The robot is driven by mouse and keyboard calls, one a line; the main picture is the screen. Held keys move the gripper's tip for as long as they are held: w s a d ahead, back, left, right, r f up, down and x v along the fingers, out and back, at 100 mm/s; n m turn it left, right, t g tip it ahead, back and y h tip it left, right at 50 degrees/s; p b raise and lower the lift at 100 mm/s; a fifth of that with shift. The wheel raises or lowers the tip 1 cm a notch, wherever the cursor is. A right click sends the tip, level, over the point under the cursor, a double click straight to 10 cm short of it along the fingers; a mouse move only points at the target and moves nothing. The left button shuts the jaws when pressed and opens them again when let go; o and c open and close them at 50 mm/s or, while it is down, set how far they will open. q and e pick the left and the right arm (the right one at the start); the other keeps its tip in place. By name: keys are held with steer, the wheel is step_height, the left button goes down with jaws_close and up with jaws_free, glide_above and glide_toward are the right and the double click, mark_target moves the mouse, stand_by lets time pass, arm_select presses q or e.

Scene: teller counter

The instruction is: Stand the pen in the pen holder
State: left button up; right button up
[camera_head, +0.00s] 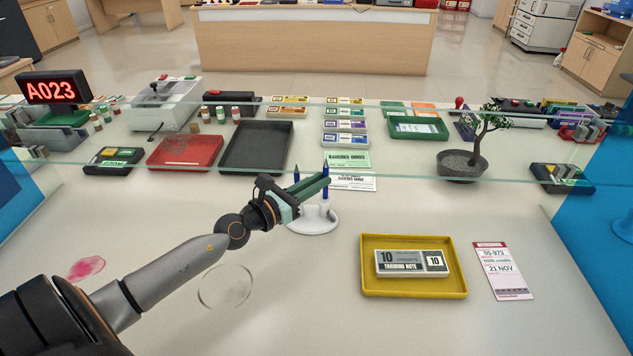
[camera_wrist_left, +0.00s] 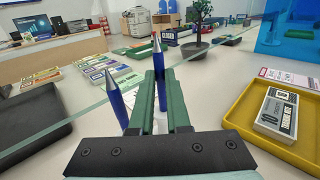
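The white pen holder (camera_head: 313,222) has a round base and stands on the counter just behind the front working area. One blue pen (camera_head: 326,168) is upright between the green fingers of my left gripper (camera_head: 326,182), which look closed on it. Its lower end is at the holder's right side; I cannot tell whether it is inside a hole. In the left wrist view this pen (camera_wrist_left: 158,62) rises between the fingertips. A second blue pen (camera_head: 296,172) stands upright to the left, outside the fingers, and shows in the left wrist view (camera_wrist_left: 115,98). My right gripper is out of view.
A yellow tray (camera_head: 413,293) with a training note (camera_head: 410,262) lies to the right, beside a paper ticket (camera_head: 502,271). A glass screen edge (camera_head: 120,172) crosses behind the holder. Beyond it are trays, note bundles and a potted tree (camera_head: 462,166). The front counter is mostly clear.

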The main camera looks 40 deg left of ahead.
arm_select(q)
steer(key=o, duration=0.4)
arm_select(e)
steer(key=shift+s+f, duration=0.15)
arm_select(q)
steer(key=shift+o, duration=0.2)
steer(key=shift+s, duration=0.15)
steer(key=b+v, duration=0.6)
steer(key=v, duration=0.6)
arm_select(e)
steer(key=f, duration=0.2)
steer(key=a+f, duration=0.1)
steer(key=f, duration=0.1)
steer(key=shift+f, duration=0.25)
arm_select(q)
steer(key=shift+s, duration=0.1)
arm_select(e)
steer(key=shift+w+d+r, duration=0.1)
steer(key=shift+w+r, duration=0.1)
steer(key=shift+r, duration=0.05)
